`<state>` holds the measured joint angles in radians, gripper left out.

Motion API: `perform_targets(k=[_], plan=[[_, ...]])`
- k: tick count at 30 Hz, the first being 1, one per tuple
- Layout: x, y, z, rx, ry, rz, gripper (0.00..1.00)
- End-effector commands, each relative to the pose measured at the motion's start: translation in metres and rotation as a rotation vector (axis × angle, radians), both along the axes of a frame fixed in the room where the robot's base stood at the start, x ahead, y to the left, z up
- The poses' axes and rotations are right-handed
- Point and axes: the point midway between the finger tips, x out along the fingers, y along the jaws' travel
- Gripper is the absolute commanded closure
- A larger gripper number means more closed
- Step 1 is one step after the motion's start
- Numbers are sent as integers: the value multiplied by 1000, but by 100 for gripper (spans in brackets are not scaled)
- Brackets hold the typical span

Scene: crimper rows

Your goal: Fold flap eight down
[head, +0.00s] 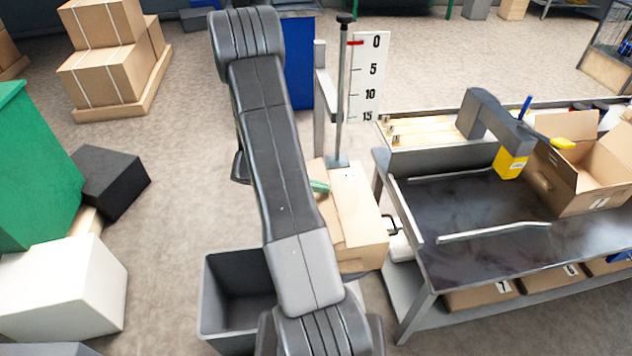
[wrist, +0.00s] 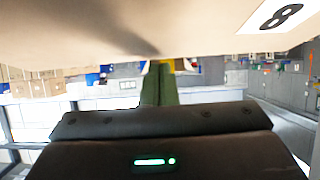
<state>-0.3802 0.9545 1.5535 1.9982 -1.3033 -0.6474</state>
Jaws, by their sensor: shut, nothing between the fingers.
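In the wrist view, a tan cardboard panel with a white label reading 8 (wrist: 225,18) fills the top of the picture. My gripper (wrist: 160,68) has green fingers pressed together, with nothing between them. The fingertips reach the panel's lower edge in the picture; I cannot tell whether they touch it. In the head view, the green fingers (head: 320,187) show beside my arm, over the left part of a cardboard box (head: 358,225). My arm hides the box's left side. I cannot read an 8 on it in the head view.
A post and height scale (head: 366,75) stand behind the box. A metal bench (head: 475,205) on the right carries an open carton (head: 558,190) and a grey arm with a yellow head (head: 509,163). A grey bin (head: 222,315) stands at front left.

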Motion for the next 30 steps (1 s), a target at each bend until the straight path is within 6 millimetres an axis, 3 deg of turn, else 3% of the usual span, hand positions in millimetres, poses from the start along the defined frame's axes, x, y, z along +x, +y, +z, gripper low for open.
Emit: perform_targets(k=[14,22,30], plan=[[1,-5,-1,58,13,-1,100],[2,-14,-18,225,46,-2,100],[3,-16,-32,230,45,1,100]])
